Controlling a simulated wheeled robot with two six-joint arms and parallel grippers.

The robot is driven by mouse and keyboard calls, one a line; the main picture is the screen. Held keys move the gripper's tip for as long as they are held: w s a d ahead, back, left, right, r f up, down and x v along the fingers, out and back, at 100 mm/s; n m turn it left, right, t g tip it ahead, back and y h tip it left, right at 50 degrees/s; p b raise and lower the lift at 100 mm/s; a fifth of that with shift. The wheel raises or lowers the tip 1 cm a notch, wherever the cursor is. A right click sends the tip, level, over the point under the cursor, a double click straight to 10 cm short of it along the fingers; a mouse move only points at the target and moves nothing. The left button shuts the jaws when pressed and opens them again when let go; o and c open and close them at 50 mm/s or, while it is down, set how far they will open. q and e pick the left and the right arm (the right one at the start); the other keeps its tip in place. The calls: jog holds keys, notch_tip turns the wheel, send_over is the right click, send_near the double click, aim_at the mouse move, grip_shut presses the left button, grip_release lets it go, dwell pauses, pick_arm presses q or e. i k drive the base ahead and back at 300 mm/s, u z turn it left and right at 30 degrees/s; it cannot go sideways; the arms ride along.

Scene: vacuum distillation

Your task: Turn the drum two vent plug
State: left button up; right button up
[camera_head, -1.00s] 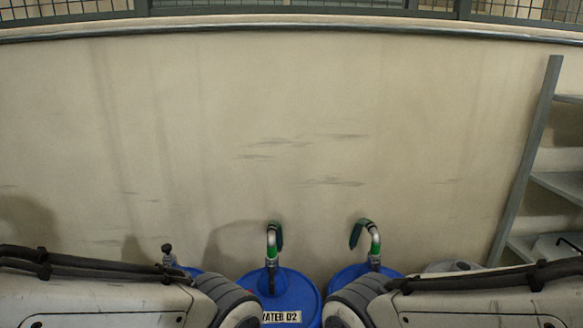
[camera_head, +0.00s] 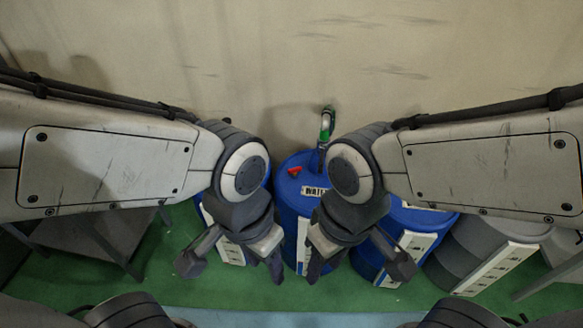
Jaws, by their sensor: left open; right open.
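A blue drum (camera_head: 291,218) stands at the middle, upright against the wall, with a label (camera_head: 315,191) reading "WATE" before my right arm hides the rest. On its lid is a small red plug-like piece (camera_head: 294,171). A curved spout with a green handle (camera_head: 326,124) rises from the lid's back right. My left gripper (camera_head: 233,266) is open and empty, left of and in front of the drum. My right gripper (camera_head: 358,268) is open and empty, to the drum's right front. Neither visibly touches the red piece. My arms hide the lid's right side.
More blue drums stand on both sides, the right one (camera_head: 427,219) partly behind my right arm. A grey drum (camera_head: 480,240) stands farther right. A dark table (camera_head: 95,232) is at the left. The green floor (camera_head: 190,285) in front is clear.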

aim_at(294, 170)
jog(key=u, duration=0.15)
jog(key=k, duration=0.4)
jog(key=z, duration=0.7)
jog(key=i, duration=1.35)
jog(key=u, duration=0.9)
